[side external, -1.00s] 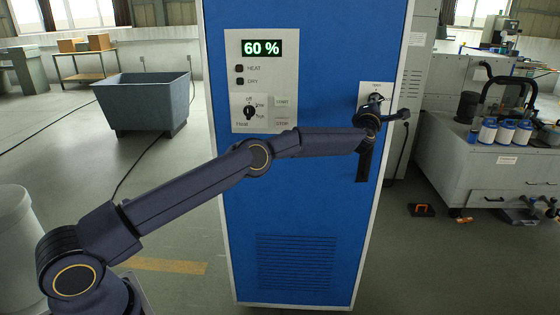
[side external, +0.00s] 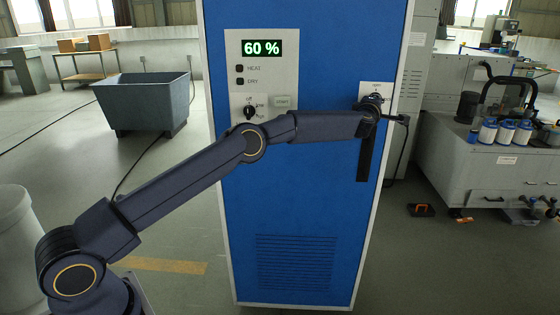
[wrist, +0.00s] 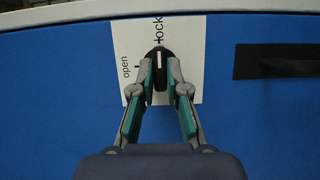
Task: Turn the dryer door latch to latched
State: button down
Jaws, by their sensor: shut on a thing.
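The dryer is a tall blue cabinet (side external: 300,195) with its display reading 60 %. Its latch knob (wrist: 158,54) is black with a white pointer line, on a white label plate (wrist: 127,40) marked "open" and "lock". In the wrist view the pointer line stands up-down, its upper end toward "lock" and away from the tick beside "open". My gripper (wrist: 160,75) is shut on the knob, one finger on each side. In the side view my gripper (side external: 373,106) is at the plate and hides the knob.
A long black door handle (side external: 364,150) hangs below the plate; it also shows in the wrist view (wrist: 275,61). A bench with blue-labelled bottles (side external: 505,132) stands at right.

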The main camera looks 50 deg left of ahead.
jog(key=c, duration=1.2)
grip_release()
jog(key=v, duration=1.2)
jog(key=shift+r, duration=0.1)
